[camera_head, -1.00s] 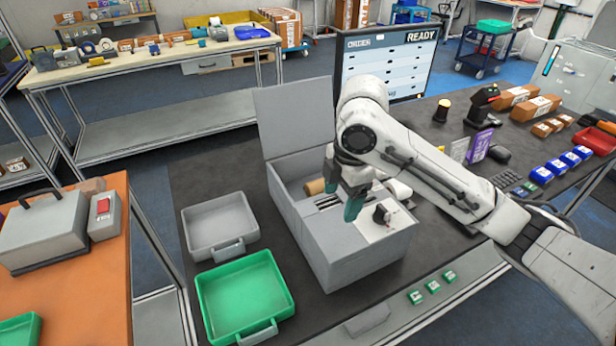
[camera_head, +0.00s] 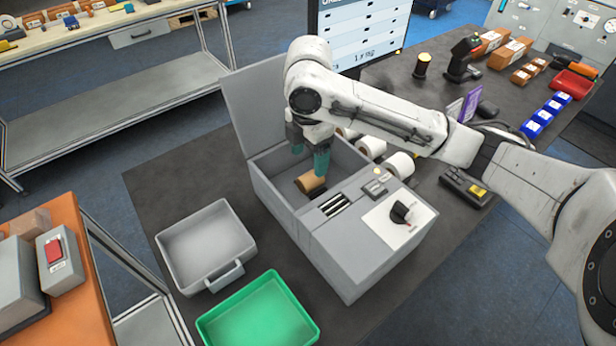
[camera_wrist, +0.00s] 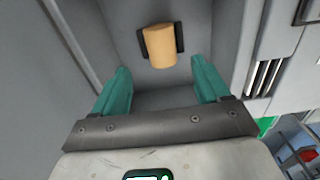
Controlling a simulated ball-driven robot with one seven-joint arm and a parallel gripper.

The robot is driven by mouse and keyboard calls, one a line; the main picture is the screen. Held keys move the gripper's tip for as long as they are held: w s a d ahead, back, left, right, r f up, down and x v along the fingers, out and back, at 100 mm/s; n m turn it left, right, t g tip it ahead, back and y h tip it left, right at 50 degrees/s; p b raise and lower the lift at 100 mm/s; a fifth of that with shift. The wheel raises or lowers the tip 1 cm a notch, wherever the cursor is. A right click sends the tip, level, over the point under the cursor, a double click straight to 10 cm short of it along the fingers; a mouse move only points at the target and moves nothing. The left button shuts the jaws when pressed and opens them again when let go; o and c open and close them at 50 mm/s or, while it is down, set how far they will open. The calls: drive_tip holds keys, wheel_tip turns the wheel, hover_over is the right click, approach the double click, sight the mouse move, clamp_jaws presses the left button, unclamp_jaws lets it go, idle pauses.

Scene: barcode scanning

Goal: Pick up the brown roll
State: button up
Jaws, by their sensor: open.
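The brown roll (camera_head: 309,183) lies inside the open compartment of the grey box machine (camera_head: 350,262). It also shows in the wrist view (camera_wrist: 162,45), near the top middle, with dark supports at its sides. My gripper (camera_head: 308,163) is over the compartment with its teal fingertips pointing down. In the wrist view the two fingers (camera_wrist: 161,80) are wide apart and nothing is between them. The roll lies beyond the fingertips, roughly centred between them in that view, and apart from them. One end of the roll is partly hidden in the head view.
The raised lid (camera_head: 254,112) stands at the compartment's back left. The compartment walls are close around my fingers.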

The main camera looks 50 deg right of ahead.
sight(310, 175)
drive_tip(key=f, duration=0.3)
drive_tip(key=f+p, duration=0.1)
drive_tip(key=f, duration=0.3)
drive_tip(key=shift+s+d+f, duration=0.1)
drive_tip(key=shift+s+d, duration=0.05)
drive_tip(key=shift+s, duration=0.05)
drive_tip(key=c, duration=1.1)
